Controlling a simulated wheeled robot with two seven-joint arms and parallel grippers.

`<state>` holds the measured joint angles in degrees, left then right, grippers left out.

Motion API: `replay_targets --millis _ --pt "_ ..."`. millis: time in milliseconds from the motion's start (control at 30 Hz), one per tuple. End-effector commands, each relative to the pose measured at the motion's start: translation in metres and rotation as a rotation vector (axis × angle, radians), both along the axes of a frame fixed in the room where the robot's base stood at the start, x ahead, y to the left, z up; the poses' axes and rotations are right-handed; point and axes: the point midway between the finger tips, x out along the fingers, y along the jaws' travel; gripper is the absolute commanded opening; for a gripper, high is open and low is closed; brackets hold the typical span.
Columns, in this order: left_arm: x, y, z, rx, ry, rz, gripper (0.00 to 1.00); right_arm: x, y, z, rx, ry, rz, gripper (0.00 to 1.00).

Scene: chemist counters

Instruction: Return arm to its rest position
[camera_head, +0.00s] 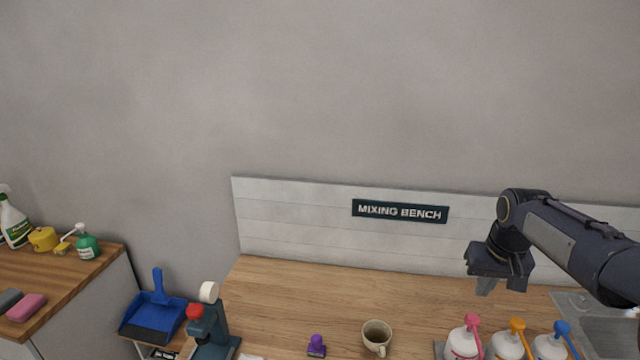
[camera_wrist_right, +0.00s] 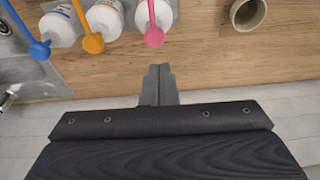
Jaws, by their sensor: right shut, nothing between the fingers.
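My right arm (camera_head: 575,240) comes in from the right edge in the head view. Its right gripper (camera_head: 486,287) points down above the back right part of the wooden bench, apart from everything below. In the right wrist view the gripper's fingers (camera_wrist_right: 160,72) are together with nothing between them. My left gripper is not in view.
Pump bottles with pink (camera_head: 472,321), orange (camera_head: 517,326) and blue (camera_head: 562,328) tops stand in front of the gripper. A mug (camera_head: 376,337) and a purple object (camera_head: 317,344) stand to the left. A metal sink (camera_head: 605,325) lies right. The bench's back left is clear.

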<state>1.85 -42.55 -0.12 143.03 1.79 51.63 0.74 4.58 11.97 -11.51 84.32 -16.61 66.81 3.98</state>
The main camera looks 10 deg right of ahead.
Motion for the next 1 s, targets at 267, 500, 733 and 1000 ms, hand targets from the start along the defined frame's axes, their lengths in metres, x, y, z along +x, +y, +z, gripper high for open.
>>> replay_targets --millis 267,500,733,1000 --pt "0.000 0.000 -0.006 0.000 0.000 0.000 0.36 -0.110 0.088 0.011 0.179 -0.163 0.092 0.00" --pt "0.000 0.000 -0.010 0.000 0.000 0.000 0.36 -0.204 0.165 -0.023 0.282 -0.280 0.167 0.00" --pt "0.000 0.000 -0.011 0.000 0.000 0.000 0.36 -0.235 0.191 -0.047 0.309 -0.317 0.186 0.00" --pt "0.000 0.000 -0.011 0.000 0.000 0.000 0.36 -0.236 0.192 -0.049 0.311 -0.315 0.187 0.00"
